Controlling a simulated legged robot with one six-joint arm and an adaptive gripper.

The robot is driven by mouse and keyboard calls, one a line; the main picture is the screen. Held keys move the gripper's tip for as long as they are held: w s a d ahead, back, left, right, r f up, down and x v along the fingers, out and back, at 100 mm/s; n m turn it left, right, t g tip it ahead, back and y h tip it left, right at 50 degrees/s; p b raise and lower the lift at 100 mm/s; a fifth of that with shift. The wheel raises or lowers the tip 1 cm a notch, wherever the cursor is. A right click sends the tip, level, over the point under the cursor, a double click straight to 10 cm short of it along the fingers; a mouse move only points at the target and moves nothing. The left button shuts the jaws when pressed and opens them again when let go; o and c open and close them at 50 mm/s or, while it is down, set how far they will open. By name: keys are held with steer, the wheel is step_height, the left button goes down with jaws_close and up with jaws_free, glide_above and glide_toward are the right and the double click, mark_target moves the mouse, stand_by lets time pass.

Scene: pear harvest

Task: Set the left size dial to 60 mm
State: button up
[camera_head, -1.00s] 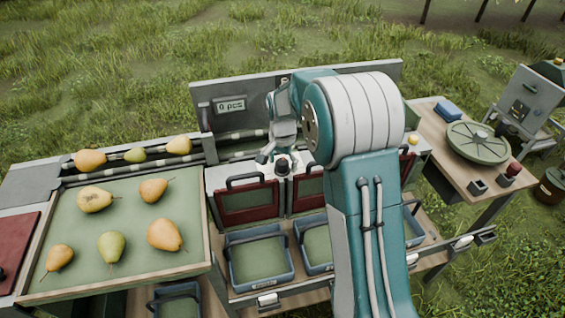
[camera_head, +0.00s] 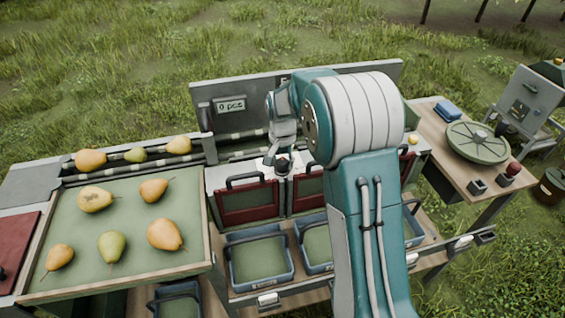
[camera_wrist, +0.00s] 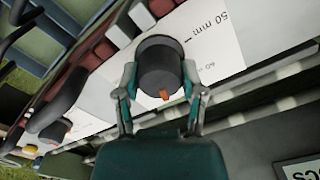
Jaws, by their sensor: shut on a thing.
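The left size dial (camera_wrist: 160,68) is a dark round knob with an orange pointer mark. It stands on a white scale plate (camera_wrist: 215,40) in the wrist view. The mark faces the lower side of the knob, toward my gripper's palm. A "50 mm" label with a tick is printed to the knob's upper right, and a smaller label, seemingly 60, lies nearer the knob. My gripper (camera_wrist: 160,88) has one finger on each side of the knob and is shut on it. In the head view the dial (camera_head: 284,163) is partly hidden by my gripper (camera_head: 283,154).
A tray (camera_head: 207,215) with several pears stands at the left. Red-framed flaps (camera_head: 248,207) and blue bins (camera_head: 262,287) lie below the dial. A panel (camera_head: 260,90) reading "0 pcs" rises behind it. A side table (camera_head: 455,180) stands at the right.

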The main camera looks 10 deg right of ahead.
mark_target(281, 160)
steer(key=n, duration=0.4)
steer(key=shift+a+f+n, duration=0.1)
steer(key=shift+f+n, duration=0.05)
steer(key=shift+n, duration=0.15)
steer(key=n, duration=0.4)
steer(key=shift+n, duration=0.3)
steer(key=o, duration=1.1)
steer(key=shift+o, duration=0.2)
steer(key=shift+a, duration=0.1)
step_height(281, 160, up, 12)
